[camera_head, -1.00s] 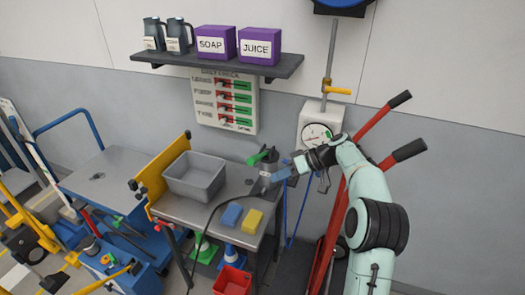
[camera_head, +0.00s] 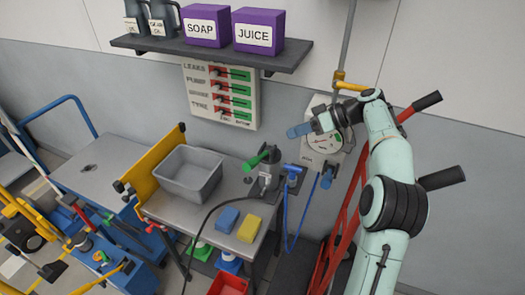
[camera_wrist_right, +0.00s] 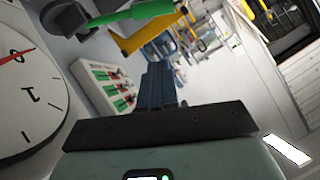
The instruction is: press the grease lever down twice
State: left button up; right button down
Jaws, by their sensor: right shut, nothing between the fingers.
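The grease lever has a green handle (camera_head: 258,158) on a small grey pump (camera_head: 265,182) at the back right corner of the grey bench. The handle slants, with its right end higher in the head view. In the wrist view a green bar, seemingly this handle, crosses the top (camera_wrist_right: 130,15). My right gripper (camera_head: 296,131) has blue fingers, shut and empty. It is above and to the right of the handle in the head view, apart from it, in front of the gauge. Its fingers also show in the wrist view (camera_wrist_right: 157,85). My left gripper is not in view.
A round gauge (camera_head: 322,142) on a white box is behind my right gripper. The bench holds a grey bin (camera_head: 188,176), a blue sponge (camera_head: 228,219) and a yellow sponge (camera_head: 249,229). A shelf (camera_head: 200,50) is above. A red hand truck (camera_head: 345,220) stands at right.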

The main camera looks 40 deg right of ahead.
jog(key=shift+s+a, duration=0.1)
send_over(258, 159)
jog(key=s+d, duration=0.1)
jog(key=s, duration=0.1)
notch_tip(258, 159, down, 5)
jog(key=f, duration=0.1)
jog(key=a+f, duration=0.1)
jog(key=f, duration=0.1)
jog(key=shift+s+a+f, duration=0.25)
jog(key=shift+a+f, duration=0.05)
jog(key=shift+a, duration=0.05)
